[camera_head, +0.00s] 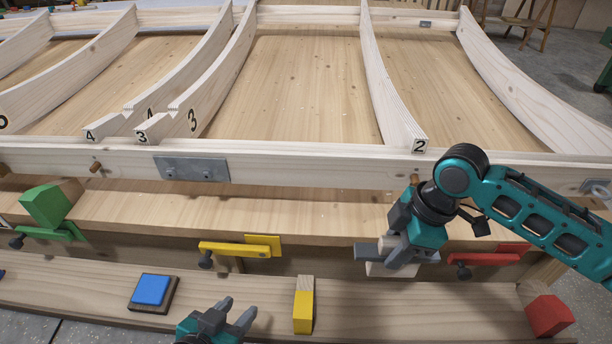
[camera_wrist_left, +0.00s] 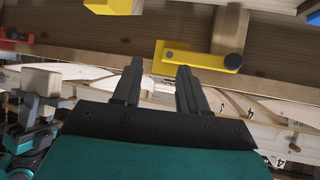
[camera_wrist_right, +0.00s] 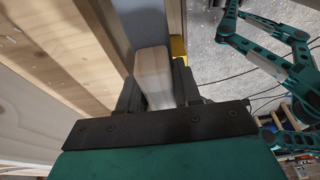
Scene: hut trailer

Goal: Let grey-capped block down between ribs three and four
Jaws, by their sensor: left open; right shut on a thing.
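Rib three (camera_head: 205,105) and rib four (camera_head: 180,80) are pale curved boards with numbered ends, standing close together left of centre in the head view, with a narrow gap between them. My right gripper (camera_head: 397,255) is in front of the frame's front rail, below rib two's end and well right of the gap. It is shut on a pale wooden block (camera_head: 392,269), which also shows between its fingers in the right wrist view (camera_wrist_right: 152,75). I cannot make out a grey cap on it. My left gripper (camera_head: 238,316) is open and empty at the bottom of the head view.
Rib two (camera_head: 385,90) stands right of rib three. A front rail (camera_head: 300,168) with a metal plate (camera_head: 192,168) runs across. Below are a green block (camera_head: 46,205), blue block (camera_head: 152,289), yellow-ended block (camera_head: 303,312), red block (camera_head: 548,315), and yellow (camera_head: 240,249) and red (camera_head: 485,259) clamps.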

